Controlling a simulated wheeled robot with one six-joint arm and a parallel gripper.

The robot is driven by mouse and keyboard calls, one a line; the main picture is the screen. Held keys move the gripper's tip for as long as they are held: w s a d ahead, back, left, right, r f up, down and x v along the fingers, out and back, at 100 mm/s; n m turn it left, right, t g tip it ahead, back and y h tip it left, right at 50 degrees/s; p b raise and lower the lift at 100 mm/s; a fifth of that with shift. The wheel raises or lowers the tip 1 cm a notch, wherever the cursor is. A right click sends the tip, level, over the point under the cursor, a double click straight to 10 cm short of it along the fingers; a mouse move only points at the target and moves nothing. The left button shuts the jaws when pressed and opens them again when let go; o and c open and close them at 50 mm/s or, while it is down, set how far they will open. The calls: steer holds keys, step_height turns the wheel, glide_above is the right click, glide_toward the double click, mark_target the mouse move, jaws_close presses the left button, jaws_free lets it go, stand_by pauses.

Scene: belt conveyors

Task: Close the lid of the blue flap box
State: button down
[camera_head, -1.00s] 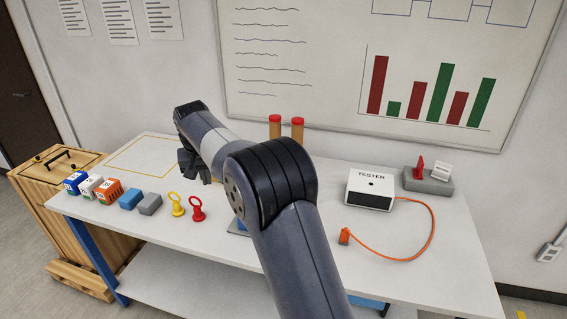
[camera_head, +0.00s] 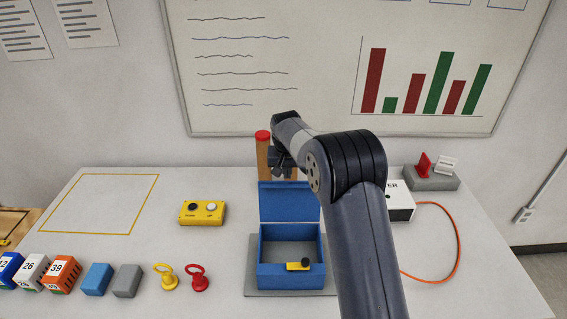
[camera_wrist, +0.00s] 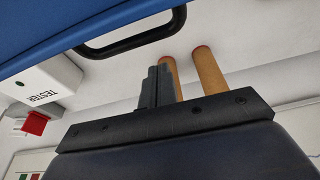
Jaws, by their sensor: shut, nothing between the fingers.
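The blue flap box (camera_head: 264,272) sits on a grey base plate (camera_head: 252,284) on the white table. In the wrist view my gripper (camera_wrist: 158,76) is shut and empty. A blue surface (camera_wrist: 60,22), likely the lid, with a black handle (camera_wrist: 125,44) is near it.
Orange-brown posts with red tops (camera_head: 263,158) stand behind the lid, close to my gripper. A yellow button box (camera_head: 202,213) is left of the box. The tester (camera_head: 401,206) with an orange cable is right, partly behind my arm. Blocks and rings line the front left.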

mark_target(290, 198)
steer(key=shift+s+a+r+p, duration=0.15)
steer(key=shift+s+p, duration=0.1)
steer(key=shift+s, duration=0.35)
steer(key=shift+s+d+r+p, duration=0.15)
steer(key=shift+s+p, duration=0.1)
steer(key=shift+s, duration=0.35)
steer(key=shift+s+a+r+p, duration=0.15)
steer(key=shift+s+p, duration=0.1)
steer(key=shift+s, duration=0.35)
steer(key=shift+f+b, duration=0.1)
steer(key=shift+b, duration=0.35)
